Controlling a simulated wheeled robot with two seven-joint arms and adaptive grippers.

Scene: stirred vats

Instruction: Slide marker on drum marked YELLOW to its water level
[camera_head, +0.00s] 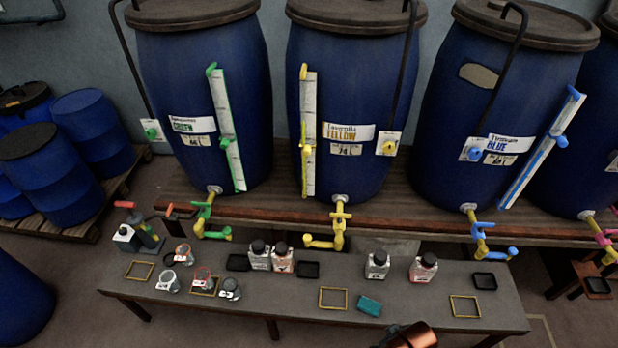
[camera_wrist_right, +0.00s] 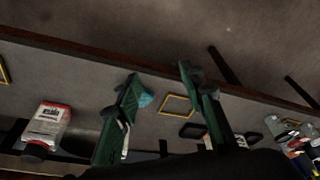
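The drum marked YELLOW (camera_head: 352,85) is the blue drum in the middle of the head view, with a brown lid and a yellow label (camera_head: 348,132). A pale upright gauge strip (camera_head: 309,110) runs down its left front. The yellow marker (camera_head: 306,148) sits on the strip, a little below its middle. The water level is too small to tell. My right gripper (camera_wrist_right: 160,72) shows in the right wrist view as two green fingers, apart with nothing between them, above the low bench and away from the drum. My left gripper is in neither view.
The drums marked GREEN (camera_head: 180,85) and BLUE (camera_head: 490,70) stand on either side, on a wooden shelf. Yellow tap (camera_head: 340,220) juts out below the YELLOW drum. The low grey bench (camera_head: 400,290) in front holds bottles, beakers and yellow frames.

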